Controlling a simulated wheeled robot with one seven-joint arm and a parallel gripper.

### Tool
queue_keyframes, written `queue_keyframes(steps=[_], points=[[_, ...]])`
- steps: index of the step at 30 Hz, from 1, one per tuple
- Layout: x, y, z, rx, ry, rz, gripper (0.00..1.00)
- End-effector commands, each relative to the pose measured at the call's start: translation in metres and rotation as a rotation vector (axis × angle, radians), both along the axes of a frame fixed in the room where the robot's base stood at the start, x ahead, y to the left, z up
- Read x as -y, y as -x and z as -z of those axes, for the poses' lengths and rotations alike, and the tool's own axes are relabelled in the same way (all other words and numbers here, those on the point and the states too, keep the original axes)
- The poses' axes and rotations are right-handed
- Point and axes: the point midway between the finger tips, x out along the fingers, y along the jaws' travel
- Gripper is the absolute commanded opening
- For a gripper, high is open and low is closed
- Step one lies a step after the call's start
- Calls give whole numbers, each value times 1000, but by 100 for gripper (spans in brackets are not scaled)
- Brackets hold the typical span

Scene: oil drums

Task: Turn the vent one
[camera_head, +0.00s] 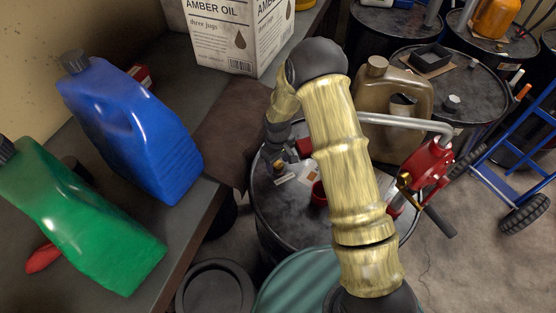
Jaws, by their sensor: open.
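A dark oil drum (277,213) stands in the middle, its top partly covered by my arm. A small red fitting (303,147) and a red round piece (320,193) show on its top, beside white labels (284,178). I cannot tell which fitting is the vent. My gripper (273,157) is at the end of my folded arm, over the drum's left far edge. It is small and dark here, and I see nothing held. Whether it touches anything is unclear.
A bench at left carries a blue jug (130,130), a green jug (75,215) and an amber oil carton (238,35). A tan can (395,105) and red hand pump (428,168) stand right of my arm. More drums (480,85) and a blue hand truck (515,150) stand further right.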

Motion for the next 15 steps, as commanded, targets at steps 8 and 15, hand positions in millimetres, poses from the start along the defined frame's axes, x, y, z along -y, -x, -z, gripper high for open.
queue_keyframes(steps=[8,15], points=[[0,0,0,0,0,0,43],[0,0,0,0,0,0,10]])
